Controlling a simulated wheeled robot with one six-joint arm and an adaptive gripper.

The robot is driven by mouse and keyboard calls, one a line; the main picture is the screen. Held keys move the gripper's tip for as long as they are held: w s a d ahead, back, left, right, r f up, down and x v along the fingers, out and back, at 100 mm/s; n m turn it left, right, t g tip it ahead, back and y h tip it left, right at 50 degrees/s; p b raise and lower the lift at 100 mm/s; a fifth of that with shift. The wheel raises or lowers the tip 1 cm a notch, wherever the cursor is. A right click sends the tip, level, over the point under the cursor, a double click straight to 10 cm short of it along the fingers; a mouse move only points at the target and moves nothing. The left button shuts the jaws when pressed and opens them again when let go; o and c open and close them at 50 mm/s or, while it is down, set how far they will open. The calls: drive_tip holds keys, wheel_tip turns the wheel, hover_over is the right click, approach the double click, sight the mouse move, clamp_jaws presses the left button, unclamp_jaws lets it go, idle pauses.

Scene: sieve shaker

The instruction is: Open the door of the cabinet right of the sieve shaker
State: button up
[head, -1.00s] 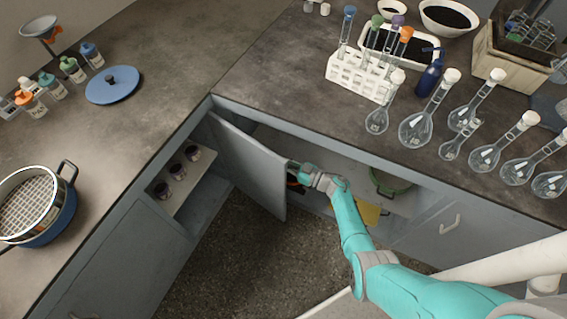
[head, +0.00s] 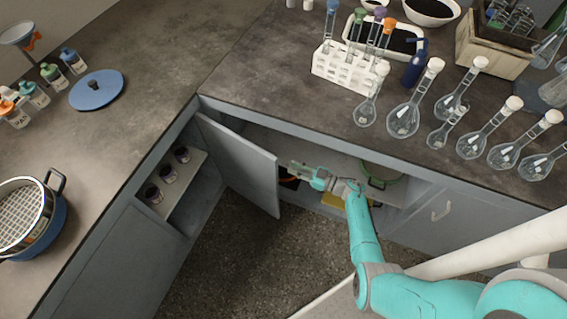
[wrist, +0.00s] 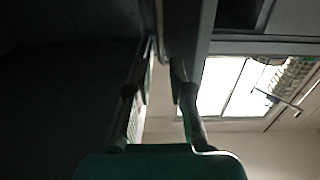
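The sieve shaker (head: 30,220), a blue round body with a mesh sieve on top, stands on the left counter. A grey cabinet door (head: 240,168) right of it stands swung out from near the inner corner of the counters, over the floor. My gripper (head: 293,167) is just right of the door's free edge, below the right counter's edge, and appears apart from the door. In the wrist view, the two fingers (wrist: 163,60) are apart, with a grey panel edge beyond and between their tips. Whether they touch that panel I cannot tell. The door's handle is not seen.
An open compartment with several dark cups (head: 167,173) lies left of the door. A green pot (head: 382,175) and a yellow item (head: 331,200) are in the cabinet behind my arm. Flasks (head: 404,118) and a tube rack (head: 345,68) stand on the right counter. The floor (head: 235,250) is clear.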

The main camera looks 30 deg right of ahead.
drive_tip(key=shift+v, duration=1.5)
drive_tip(key=shift+a, duration=0.1)
drive_tip(key=s+a+r+m+t+h, duration=0.2)
drive_tip(key=s+a+r+h, duration=0.15)
drive_tip(key=s+a, duration=0.3)
drive_tip(key=s+a+r+m+t+h, duration=0.1)
drive_tip(key=s+a+r+t+h, duration=0.1)
drive_tip(key=s+a+r, duration=0.35)
drive_tip(key=s+a+r+m+g+h, duration=0.1)
drive_tip(key=s+r+m+g+h, duration=0.1)
drive_tip(key=s+r, duration=0.7)
drive_tip(key=s+a+r+m+g+h, duration=0.1)
drive_tip(key=s+r+g+h, duration=0.1)
drive_tip(key=s+r, duration=0.8)
drive_tip(key=s, duration=0.6)
drive_tip(key=shift+a+m, duration=0.4)
drive_tip(key=shift+r+h, duration=0.1)
drive_tip(key=shift+h, duration=0.15)
